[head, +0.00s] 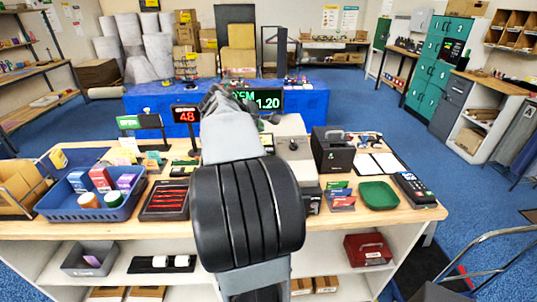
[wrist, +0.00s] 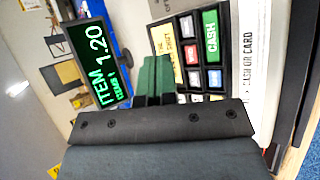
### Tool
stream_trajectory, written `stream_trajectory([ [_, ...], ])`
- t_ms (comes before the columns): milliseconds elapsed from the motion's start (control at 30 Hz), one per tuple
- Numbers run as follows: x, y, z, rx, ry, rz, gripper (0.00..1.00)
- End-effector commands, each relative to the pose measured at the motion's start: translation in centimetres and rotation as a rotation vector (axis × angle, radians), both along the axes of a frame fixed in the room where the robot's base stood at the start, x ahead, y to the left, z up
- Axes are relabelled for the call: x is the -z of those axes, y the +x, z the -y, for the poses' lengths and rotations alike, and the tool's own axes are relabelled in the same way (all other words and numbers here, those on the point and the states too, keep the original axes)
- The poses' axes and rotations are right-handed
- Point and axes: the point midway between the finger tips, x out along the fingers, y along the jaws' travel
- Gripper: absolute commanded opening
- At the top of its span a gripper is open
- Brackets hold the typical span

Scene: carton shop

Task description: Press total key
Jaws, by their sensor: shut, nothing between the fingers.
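The cash register (head: 291,152) stands on the counter in the head view, largely behind my arm. In the wrist view its keypad (wrist: 190,52) shows a green CASH key (wrist: 211,36), a red key (wrist: 190,53) and pale and blue keys. I cannot read a total label on any key; some keys may be hidden. My gripper (wrist: 153,65) shows in the wrist view with its green fingers shut and empty, beside the keypad's left edge. Whether the tips touch it I cannot tell. The display (wrist: 90,62) reads ITEM 1.20. The head view hides my gripper behind the arm.
On the counter (head: 330,222) are a blue basket (head: 92,210), a tray of red pens (head: 165,203), a black box (head: 332,150), a green dish (head: 378,195) and a card terminal (head: 413,188). A small display (head: 186,114) reads 48.

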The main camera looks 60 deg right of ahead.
Motion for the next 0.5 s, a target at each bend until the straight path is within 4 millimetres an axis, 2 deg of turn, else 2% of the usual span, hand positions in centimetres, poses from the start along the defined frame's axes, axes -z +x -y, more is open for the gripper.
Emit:
stream_trajectory([
  [33, 0.0, -0.6, 1.4, 0.009, -0.016, -0.033, 0.0],
  [100, -0.3, -1.3, 2.6, 0.013, -0.036, -0.071, 0.0],
  [200, -0.5, -1.8, 3.7, 0.016, -0.052, -0.104, 0.0],
  [500, -0.7, -2.1, 4.2, 0.017, -0.06, -0.122, 0.0],
])
